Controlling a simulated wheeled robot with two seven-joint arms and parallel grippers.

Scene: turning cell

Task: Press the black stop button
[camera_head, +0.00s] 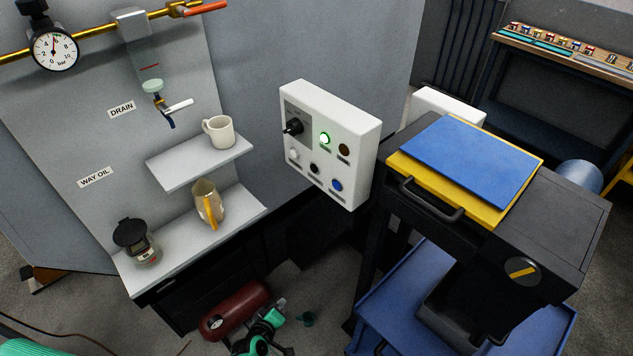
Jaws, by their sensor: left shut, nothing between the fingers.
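The white control box (368,150) is on the grey wall panel in the middle of the view. Its black button (314,168) is in the lower row, between a white button (294,154) and a blue button (336,185). The upper row has a black rotary switch (293,127), a lit green button (324,138) and a dark amber button (344,149). My left gripper (279,304), teal and black, is low at the bottom of the view, well below the box and apart from it. It is shut and empty. My right gripper is out of view.
Left of the box, two shelves hold a mug (219,132), a jug (208,203) and a dark-lidded device (136,242). A dark cart (560,222) with a blue-and-yellow top stands close on the right. A red cylinder (236,309) lies below. Space before the box looks clear.

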